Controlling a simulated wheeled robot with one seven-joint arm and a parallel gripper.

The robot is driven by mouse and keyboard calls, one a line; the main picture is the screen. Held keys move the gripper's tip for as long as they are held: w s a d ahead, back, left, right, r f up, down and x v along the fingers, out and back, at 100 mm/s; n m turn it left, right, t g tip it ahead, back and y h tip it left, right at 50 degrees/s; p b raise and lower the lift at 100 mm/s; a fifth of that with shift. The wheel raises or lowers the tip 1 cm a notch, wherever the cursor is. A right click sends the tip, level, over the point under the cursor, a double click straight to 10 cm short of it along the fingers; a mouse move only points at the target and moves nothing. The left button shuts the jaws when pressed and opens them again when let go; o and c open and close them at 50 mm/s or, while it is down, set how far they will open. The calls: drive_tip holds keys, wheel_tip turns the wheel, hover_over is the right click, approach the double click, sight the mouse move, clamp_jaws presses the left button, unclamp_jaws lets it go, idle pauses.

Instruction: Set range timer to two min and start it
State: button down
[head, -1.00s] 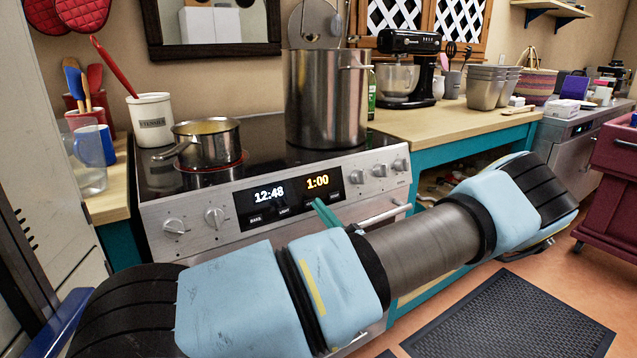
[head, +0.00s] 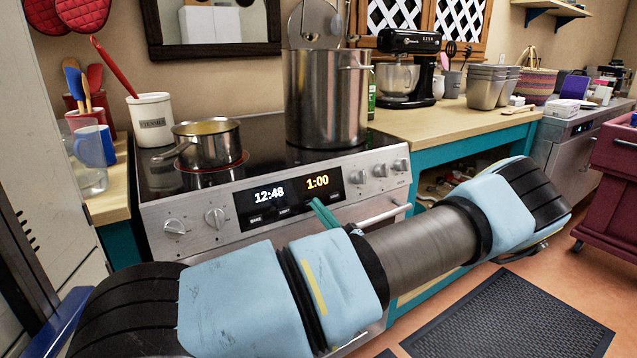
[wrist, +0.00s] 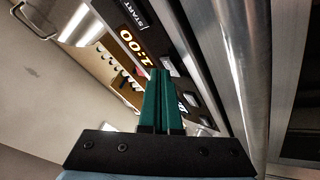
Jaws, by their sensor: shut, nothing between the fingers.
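The range (head: 280,232) has a black control panel with a white clock reading 12:48 and an amber timer (head: 317,181) reading 1:00. Small labelled buttons run below the digits. In the wrist view the timer (wrist: 136,46) and a START button (wrist: 141,13) show at a steep slant. My gripper (head: 317,204) is shut and empty, its green fingers pointing at the panel's lower edge, under the timer digits. In the wrist view the fingertips (wrist: 161,73) are together beside the timer digits and cover part of the button row. I cannot tell whether they touch a button.
A saucepan (head: 206,146) sits on a glowing burner and a large stockpot (head: 326,98) stands behind the panel. Knobs (head: 215,218) flank the display. The oven handle (head: 385,213) runs just below and in front of the panel, close to my gripper.

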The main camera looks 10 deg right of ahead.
drive_tip(key=shift+w, duration=0.15)
idle(0.4)
drive_tip(key=shift+s+d+r+p, duration=0.15)
drive_tip(key=shift+s+p, duration=0.4)
drive_tip(key=shift+s, duration=0.05)
drive_tip(key=shift+d, duration=0.1)
drive_tip(key=s+p, duration=0.1)
drive_tip(key=s+d+r, duration=0.1)
drive_tip(key=s, duration=0.1)
drive_tip(key=s+d+p, duration=0.1)
drive_tip(key=s, duration=0.1)
drive_tip(key=shift+d+r+p, duration=0.15)
drive_tip(key=shift+r+p, duration=0.2)
drive_tip(key=shift+r, duration=0.05)
